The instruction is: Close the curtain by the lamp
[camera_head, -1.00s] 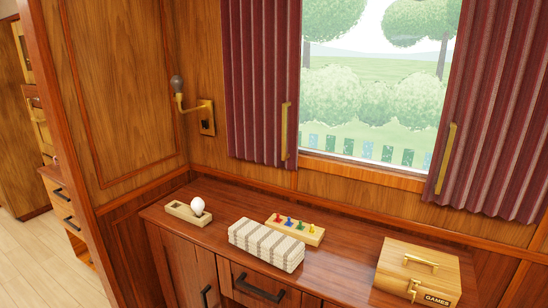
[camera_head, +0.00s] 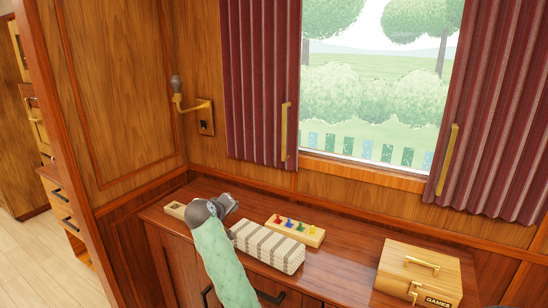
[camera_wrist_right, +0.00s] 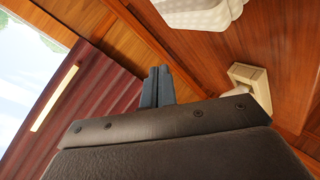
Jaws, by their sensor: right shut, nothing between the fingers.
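The curtain by the lamp (camera_head: 258,80) is dark red and pleated, drawn to the left side of the window. Its vertical brass handle (camera_head: 285,130) is on its right edge; the curtain (camera_wrist_right: 100,100) and handle (camera_wrist_right: 54,98) also show in the right wrist view. The brass wall lamp (camera_head: 188,105) with a grey bulb is to the left of it. My right gripper (camera_head: 231,203) is over the counter, below the curtain and apart from it. Its fingers (camera_wrist_right: 157,88) are shut and empty in the right wrist view. My left gripper is not in view.
On the counter (camera_head: 335,262) are a small wooden tray (camera_head: 175,210), partly hidden by my gripper, a folded striped cloth (camera_head: 268,247), a board with coloured pegs (camera_head: 296,232) and a games box (camera_head: 417,272). A second curtain (camera_head: 500,110) hangs at the right. The window between is uncovered.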

